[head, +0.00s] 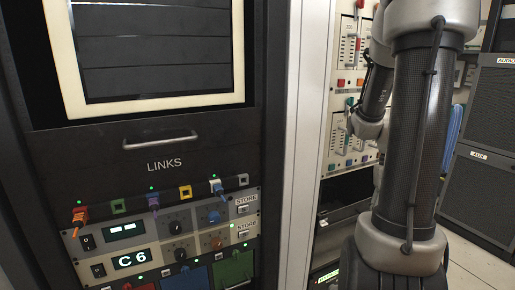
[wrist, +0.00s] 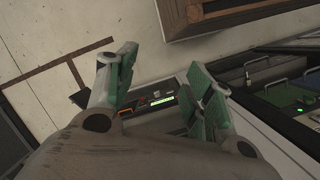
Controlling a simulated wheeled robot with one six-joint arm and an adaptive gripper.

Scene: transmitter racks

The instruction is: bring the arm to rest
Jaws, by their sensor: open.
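My arm stands on the right of the head view, with its dark upper link upright in front of the racks. My gripper is hidden or too unclear to make out in the head view. In the wrist view my gripper (wrist: 158,92) is open, its two green-padded fingers apart with nothing between them. Beyond the fingers lie a small lit display panel (wrist: 163,101) and the pale floor. I cannot tell that the fingers touch anything.
The LINKS rack (head: 165,140) fills the left, with coloured plugs, knobs and a C6 display (head: 130,260). A second rack with switches (head: 348,80) stands behind my arm. Dark cabinets (head: 485,150) stand at the right. The wrist view shows open floor (wrist: 60,90) at left.

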